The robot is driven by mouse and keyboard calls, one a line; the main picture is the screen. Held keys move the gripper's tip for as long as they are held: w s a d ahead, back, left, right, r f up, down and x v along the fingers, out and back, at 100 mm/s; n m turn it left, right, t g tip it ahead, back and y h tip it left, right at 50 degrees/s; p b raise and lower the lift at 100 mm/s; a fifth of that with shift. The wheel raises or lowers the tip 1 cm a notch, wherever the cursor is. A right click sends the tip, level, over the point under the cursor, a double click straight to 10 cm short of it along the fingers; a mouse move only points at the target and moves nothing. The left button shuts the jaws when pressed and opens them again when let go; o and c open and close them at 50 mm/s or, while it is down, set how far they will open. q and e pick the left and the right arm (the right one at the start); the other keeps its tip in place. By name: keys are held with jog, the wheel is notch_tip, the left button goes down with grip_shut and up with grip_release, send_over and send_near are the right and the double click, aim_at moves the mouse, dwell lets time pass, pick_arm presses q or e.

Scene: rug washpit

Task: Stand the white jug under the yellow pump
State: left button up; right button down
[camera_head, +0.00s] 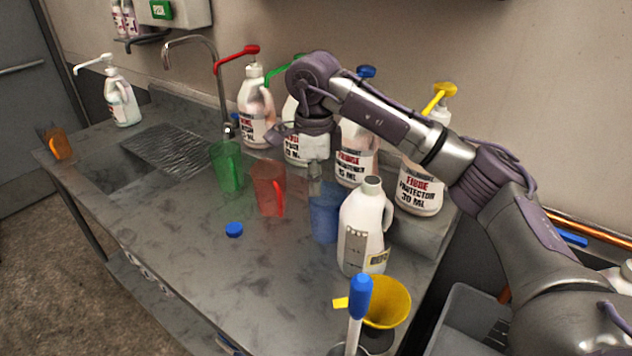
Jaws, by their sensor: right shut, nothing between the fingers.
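The white jug (362,232) stands upright on the steel bench, with a handle, a grey strip, a yellowish label and a dark open mouth. The yellow pump (440,94) tops a white bottle (421,178) at the back right; its spout points left and down. The jug is in front and left of that bottle, and its mouth appears apart from the spout. My right gripper (314,182) points down above the bench, left of the jug, shut and empty, near a blue cup (325,215). My left gripper is out of view.
Red (269,188) and green (227,167) cups stand to the left. Bottles with red, green and blue pumps line the back. A yellow funnel (387,302) and a blue-topped tool (360,296) are in front. A blue cap (234,229) lies on the clear front bench.

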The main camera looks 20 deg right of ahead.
aim_at(366, 225)
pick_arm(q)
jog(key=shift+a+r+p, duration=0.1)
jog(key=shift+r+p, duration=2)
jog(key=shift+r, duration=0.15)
pick_arm(e)
jog(key=s+d+f, duration=0.1)
jog(key=d+f, duration=0.2)
jog(key=f, duration=0.5)
jog(key=shift+s+d, duration=0.25)
jog(key=shift+d, duration=0.05)
